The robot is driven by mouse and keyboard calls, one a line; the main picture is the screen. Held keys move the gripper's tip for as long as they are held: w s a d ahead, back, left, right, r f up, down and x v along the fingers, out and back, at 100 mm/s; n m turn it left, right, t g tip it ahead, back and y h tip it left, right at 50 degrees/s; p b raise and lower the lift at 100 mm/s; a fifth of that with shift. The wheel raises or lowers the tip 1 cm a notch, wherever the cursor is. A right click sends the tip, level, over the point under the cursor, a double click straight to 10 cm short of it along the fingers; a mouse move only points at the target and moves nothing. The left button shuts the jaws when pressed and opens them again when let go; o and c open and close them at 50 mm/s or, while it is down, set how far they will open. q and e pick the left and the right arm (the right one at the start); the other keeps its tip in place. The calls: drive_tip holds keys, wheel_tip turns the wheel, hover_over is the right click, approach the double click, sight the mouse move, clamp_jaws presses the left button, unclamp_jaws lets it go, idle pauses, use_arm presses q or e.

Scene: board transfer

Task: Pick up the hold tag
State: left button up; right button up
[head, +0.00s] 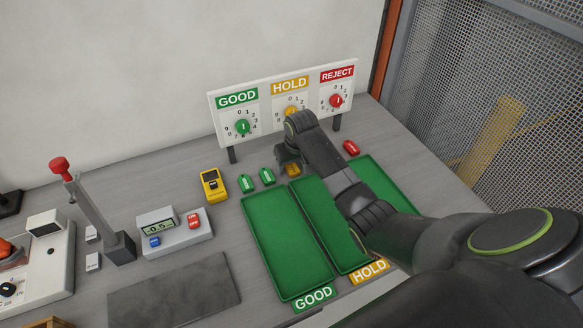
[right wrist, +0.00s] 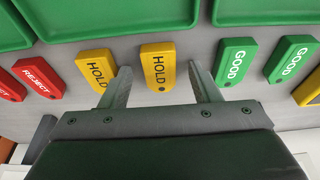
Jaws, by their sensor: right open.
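My right gripper (right wrist: 160,88) is open, its two fingers on either side of a yellow hold tag (right wrist: 158,68) in the right wrist view, with gaps on both sides. A second yellow hold tag (right wrist: 94,66) lies just left of it, partly behind the left finger. In the head view my right gripper (head: 286,163) points down above the tag row and hides most of the hold tags; a bit of yellow tag (head: 293,170) shows beside it. My left gripper is not in view.
Green good tags (right wrist: 235,60) lie to the right and red reject tags (right wrist: 38,76) to the left in the wrist view. Green trays (head: 288,245) border the tag row. A dial board (head: 265,112) stands behind. A yellow meter (head: 213,185) lies left of the tags.

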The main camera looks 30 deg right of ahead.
drive_tip(key=c, duration=1.1)
